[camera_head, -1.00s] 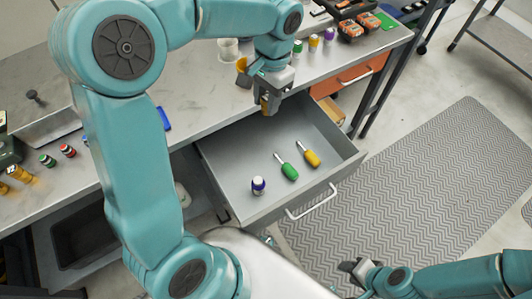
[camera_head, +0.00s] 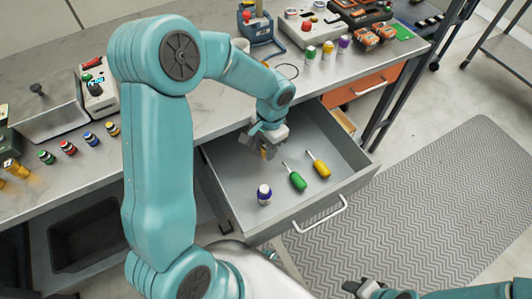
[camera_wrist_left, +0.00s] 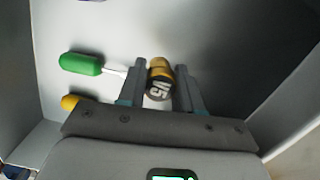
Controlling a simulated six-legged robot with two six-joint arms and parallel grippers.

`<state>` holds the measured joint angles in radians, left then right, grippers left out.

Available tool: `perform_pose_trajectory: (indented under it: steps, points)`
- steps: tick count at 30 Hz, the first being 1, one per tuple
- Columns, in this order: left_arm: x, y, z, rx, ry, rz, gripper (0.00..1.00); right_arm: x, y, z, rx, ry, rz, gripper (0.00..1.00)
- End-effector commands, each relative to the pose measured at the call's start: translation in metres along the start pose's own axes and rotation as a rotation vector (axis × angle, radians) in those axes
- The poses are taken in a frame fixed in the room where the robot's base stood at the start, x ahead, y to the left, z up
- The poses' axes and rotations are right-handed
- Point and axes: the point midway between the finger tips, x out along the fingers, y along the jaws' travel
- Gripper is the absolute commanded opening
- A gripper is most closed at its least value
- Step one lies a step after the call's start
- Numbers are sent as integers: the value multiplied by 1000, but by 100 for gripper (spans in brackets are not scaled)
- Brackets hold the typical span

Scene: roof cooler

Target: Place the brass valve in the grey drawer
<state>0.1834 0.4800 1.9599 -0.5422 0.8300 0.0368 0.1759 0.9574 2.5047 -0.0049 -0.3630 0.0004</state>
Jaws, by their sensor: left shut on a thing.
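My left gripper (camera_head: 264,146) is shut on the brass valve (camera_head: 265,154), a small gold-coloured cylinder. In the left wrist view the valve (camera_wrist_left: 159,78) sits between the two fingers, with a dark end marked "V5". The grey drawer (camera_head: 232,172) is pulled open, and the gripper is over its back part, fingers pointing down. I cannot tell whether the valve touches the drawer floor. My right gripper (camera_head: 360,287) is low at the bottom edge, away from the drawer; its jaws are too small to judge.
The worktop (camera_head: 205,95) behind holds several small bottles and tools. A handle (camera_head: 322,214) sticks out in front.

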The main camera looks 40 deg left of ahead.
Motion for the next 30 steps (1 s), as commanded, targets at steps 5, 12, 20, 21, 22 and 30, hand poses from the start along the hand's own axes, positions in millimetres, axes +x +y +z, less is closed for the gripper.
perform_pose_trajectory:
  steps: [5,12,20,21,22,30]
  points:
    - [31,1,-3,0,-4,2,0,4,1,0,0,0,0,43]
    - [33,0,-5,0,0,0,0,3,1,0,0,0,0,43]
    - [37,0,-5,0,0,0,60,7,2,0,0,0,0,43]
    - [37,0,-5,0,0,0,60,7,2,0,0,0,0,43]
    - [37,0,-5,0,0,0,60,7,2,0,0,0,0,43]
    - [32,0,-4,0,0,0,60,3,1,0,0,0,0,43]
